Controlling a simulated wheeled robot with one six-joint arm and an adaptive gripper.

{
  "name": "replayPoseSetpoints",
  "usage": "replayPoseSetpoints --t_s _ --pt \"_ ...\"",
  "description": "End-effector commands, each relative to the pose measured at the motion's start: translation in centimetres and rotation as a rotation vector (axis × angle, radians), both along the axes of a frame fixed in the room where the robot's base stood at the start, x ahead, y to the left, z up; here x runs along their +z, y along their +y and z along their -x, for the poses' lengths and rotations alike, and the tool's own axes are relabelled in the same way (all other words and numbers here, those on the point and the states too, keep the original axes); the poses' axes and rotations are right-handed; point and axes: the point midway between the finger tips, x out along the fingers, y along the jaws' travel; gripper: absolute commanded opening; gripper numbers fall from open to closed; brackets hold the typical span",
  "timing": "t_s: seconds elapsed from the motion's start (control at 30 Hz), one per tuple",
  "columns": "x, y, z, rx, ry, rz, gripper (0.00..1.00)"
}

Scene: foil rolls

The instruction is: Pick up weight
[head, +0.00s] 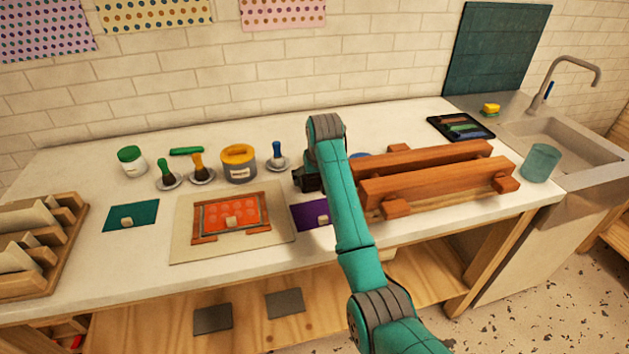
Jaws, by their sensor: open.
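No thing in the head view is plainly marked as the weight. Two dark grey flat plates, one on the left (213,319) and one on the right (285,303), lie low at the front, on the wooden shelf below the counter; I cannot tell whether either is the weight. My gripper (301,180) is dark and partly hidden by my teal arm. It is over the counter near a purple sheet (309,214) with a small pale block (323,219) on it. It is open, and I see nothing held in it.
An orange framed panel (210,238) lies on a beige mat (184,253) to the left. A green-lidded jar (131,161), an orange-rimmed tub (239,165) and brushes stand behind. Long wooden beams (435,182) and a teal cup (540,163) are right, near the sink (555,140).

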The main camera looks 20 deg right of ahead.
Motion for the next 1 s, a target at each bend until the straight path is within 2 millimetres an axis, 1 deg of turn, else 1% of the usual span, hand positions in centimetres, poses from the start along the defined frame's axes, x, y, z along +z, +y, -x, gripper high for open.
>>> replayPoseSetpoints --t_s 0.03,0.07,0.1,0.17,0.2,0.27,0.3,0.37,0.4,0.63,0.73,0.87,1.0 --pt "0.0 0.0 0.0 0.000 0.000 0.000 1.00" --pt "0.0 0.0 0.0 0.000 0.000 0.000 0.97" --pt "0.0 0.0 0.0 0.000 0.000 0.000 0.88" --pt "0.0 0.0 0.0 0.000 0.000 0.000 0.72" --pt "0.0 0.0 0.0 0.000 0.000 0.000 0.62" --pt "0.0 0.0 0.0 0.000 0.000 0.000 0.47" --pt "0.0 0.0 0.0 0.000 0.000 0.000 0.38" --pt "0.0 0.0 0.0 0.000 0.000 0.000 0.23" --pt "0.3 0.0 -0.1 0.000 -0.005 0.000 0.19" --pt "0.4 0.0 -0.1 0.000 -0.005 0.000 0.19" --pt "1.0 0.0 -0.1 0.000 -0.007 0.000 0.19" --pt "2.8 0.0 -0.2 0.000 -0.008 0.000 0.19" --pt "5.2 0.0 -0.2 0.000 -0.009 0.000 0.19"
